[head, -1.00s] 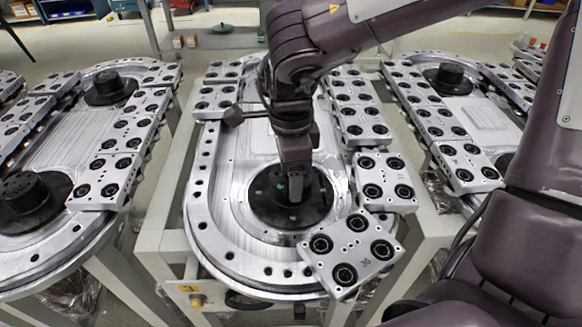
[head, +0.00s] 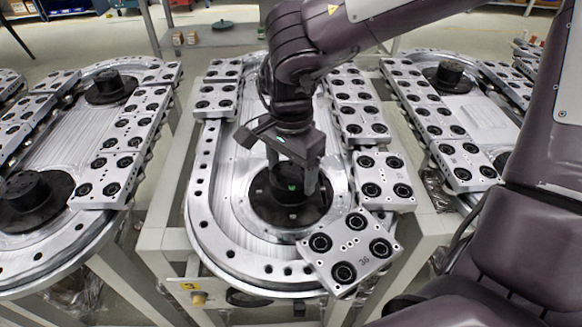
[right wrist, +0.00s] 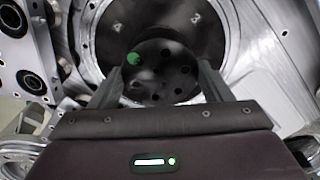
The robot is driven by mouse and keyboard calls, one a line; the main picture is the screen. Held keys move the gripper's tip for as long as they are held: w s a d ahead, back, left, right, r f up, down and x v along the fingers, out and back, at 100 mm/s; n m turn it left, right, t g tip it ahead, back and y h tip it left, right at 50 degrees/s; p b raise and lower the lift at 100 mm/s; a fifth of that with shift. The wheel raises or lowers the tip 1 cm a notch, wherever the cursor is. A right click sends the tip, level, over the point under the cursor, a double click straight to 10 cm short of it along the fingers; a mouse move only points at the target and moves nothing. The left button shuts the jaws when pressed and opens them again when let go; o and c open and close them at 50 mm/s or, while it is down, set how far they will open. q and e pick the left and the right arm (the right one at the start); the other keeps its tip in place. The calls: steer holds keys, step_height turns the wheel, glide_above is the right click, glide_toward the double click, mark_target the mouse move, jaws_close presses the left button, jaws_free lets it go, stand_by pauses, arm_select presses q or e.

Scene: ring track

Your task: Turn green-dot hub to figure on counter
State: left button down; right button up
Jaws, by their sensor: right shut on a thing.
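The black hub (head: 288,186) with a green dot on its top stands on a dark round disc (head: 262,214) at the near end of the middle ring track (head: 207,222). My right gripper (head: 292,177) reaches down from above and is shut on the hub, one finger on each side. In the right wrist view the hub (right wrist: 165,85) sits between the two fingers, its green dot (right wrist: 134,59) near the left finger. Small light marks, perhaps figures, show on the disc (right wrist: 205,35) there. I cannot make out a counter. My left gripper is not in view.
Silver carriages with black rollers line the track; the nearest carriage (head: 364,261), marked with what looks like 36, sits tilted just right of the hub. Similar tracks stand left (head: 28,235) and right (head: 480,115). The track's left curve is bare.

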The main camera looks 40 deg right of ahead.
mark_target(291, 174)
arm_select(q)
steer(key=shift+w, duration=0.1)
arm_select(e)
steer(key=shift+w+r, duration=0.1)
steer(key=o, duration=1)
step_height(291, 174, up, 7)
steer(key=shift+f+p, duration=0.1)
steer(key=shift+p, duration=0.2)
steer(key=shift+r, duration=0.45)
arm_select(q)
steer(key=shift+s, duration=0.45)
